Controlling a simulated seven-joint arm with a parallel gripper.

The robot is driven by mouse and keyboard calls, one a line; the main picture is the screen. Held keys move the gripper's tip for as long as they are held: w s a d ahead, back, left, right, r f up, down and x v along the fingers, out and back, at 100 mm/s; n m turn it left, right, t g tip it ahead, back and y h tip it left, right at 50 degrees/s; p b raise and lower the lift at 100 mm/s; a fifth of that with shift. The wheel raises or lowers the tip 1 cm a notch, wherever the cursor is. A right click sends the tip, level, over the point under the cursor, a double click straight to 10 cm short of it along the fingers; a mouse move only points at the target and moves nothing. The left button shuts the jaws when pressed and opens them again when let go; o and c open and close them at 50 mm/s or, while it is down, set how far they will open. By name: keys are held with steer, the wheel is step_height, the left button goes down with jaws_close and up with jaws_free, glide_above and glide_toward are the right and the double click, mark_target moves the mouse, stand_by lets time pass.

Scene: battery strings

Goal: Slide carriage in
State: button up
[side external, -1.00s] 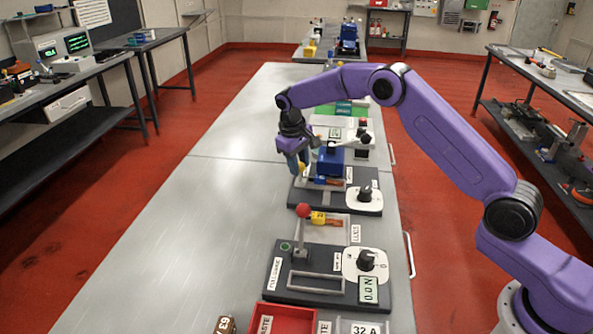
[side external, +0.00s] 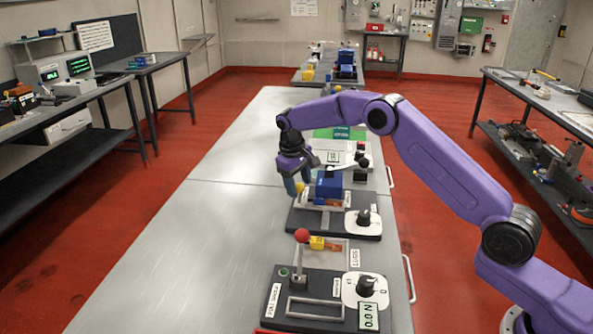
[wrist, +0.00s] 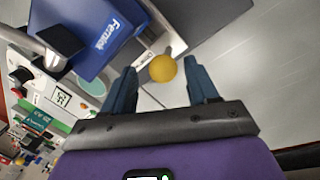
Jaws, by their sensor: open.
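The carriage appears to be the blue block (side external: 328,185) on a dark station base (side external: 345,226) in the side view. In the wrist view the blue block (wrist: 95,35) bears white lettering and fills the upper left. A yellow ball knob (wrist: 163,68) is beside it, and the knob also shows low near my fingers in the side view (side external: 300,188). My gripper (wrist: 161,72) is open, with one finger on either side of the knob in the wrist view. Gaps show between knob and fingers. How the knob joins the block is partly hidden.
Green and grey equipment (side external: 340,134) stands behind the blue block. The grey bench (side external: 180,240) is clear to the left.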

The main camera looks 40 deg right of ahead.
steer(key=a+r, duration=0.3)
steer(key=r, duration=1.4)
steer(key=shift+s, duration=0.35)
steer(key=shift+a, duration=0.1)
